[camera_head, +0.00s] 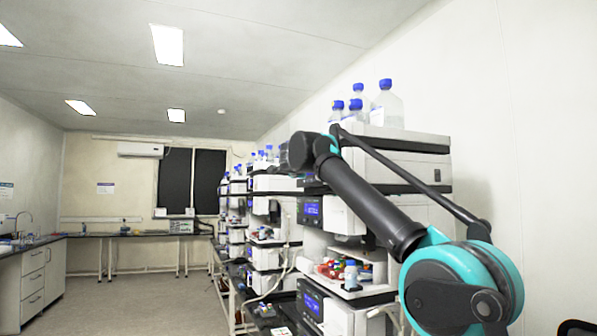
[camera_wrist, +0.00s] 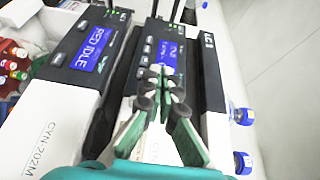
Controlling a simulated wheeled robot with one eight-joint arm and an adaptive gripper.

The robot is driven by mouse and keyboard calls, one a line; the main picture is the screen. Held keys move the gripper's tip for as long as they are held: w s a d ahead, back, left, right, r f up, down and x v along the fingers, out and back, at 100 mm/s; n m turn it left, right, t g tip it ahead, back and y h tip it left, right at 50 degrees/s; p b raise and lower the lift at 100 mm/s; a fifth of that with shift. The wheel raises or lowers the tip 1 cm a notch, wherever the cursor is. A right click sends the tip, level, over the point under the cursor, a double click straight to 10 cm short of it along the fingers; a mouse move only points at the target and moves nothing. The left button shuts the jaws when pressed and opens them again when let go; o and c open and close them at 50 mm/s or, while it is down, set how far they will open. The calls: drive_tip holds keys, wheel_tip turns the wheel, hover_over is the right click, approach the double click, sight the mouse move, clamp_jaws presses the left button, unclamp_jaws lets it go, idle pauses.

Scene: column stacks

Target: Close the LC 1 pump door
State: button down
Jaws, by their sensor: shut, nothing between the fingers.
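My gripper (camera_wrist: 161,74) shows in the wrist view, with its black-and-green fingers shut and empty. Its tips lie over the lower edge of a dark module front with a blue display (camera_wrist: 160,50). I cannot tell whether they touch it. The LC 1 label (camera_wrist: 208,40) is on a dark strip to the right of that module. A pale panel shows behind and between the fingers, and I cannot tell whether it is the pump door or how far it stands open. In the head view my arm crosses in front of the near stack (camera_head: 340,215) and the gripper is hidden.
A second dark module with a blue display (camera_wrist: 92,52) is to the left in the wrist view. Blue-capped bottles (camera_wrist: 243,116) are at the right. A tray of coloured vials (camera_head: 345,268) sits in the near stack. Open floor (camera_head: 160,300) is to the left.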

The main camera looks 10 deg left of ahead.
drive_tip(key=s+a, duration=0.7)
drive_tip(key=w+d+f+n+g+y, duration=0.1)
drive_tip(key=w+d+f+n+y, duration=0.15)
drive_tip(key=f+n, duration=0.35)
drive_tip(key=w+d+f+n+y, duration=0.2)
drive_tip(key=d+f+n+y, duration=0.2)
drive_tip(key=f, duration=0.4)
drive_tip(key=s+d+f+n+g, duration=0.35)
drive_tip(key=d+f, duration=0.25)
drive_tip(key=f, duration=0.6)
drive_tip(key=s+d+f+n+g, duration=0.2)
drive_tip(key=s+d+f, duration=0.35)
drive_tip(key=f, duration=0.75)
drive_tip(key=s+d+f+g+h, duration=0.2)
drive_tip(key=s+d+f+h, duration=0.1)
drive_tip(key=s+d+f, duration=0.6)
drive_tip(key=s+d+f+g+h, duration=0.2)
drive_tip(key=s+d+f, duration=0.7)
drive_tip(key=f, duration=0.5)
drive_tip(key=s+d+f+n+g+h, duration=0.1)
drive_tip(key=s+d+f+g+h, duration=0.2)
drive_tip(key=s+d+f, duration=0.6)
wheel_tip(320, 180, down, 3)
drive_tip(key=shift+s+d+f+h, duration=0.2)
drive_tip(key=shift+s+d+h, duration=0.15)
drive_tip(key=shift+s, duration=0.65)
drive_tip(key=shift+a, duration=0.1)
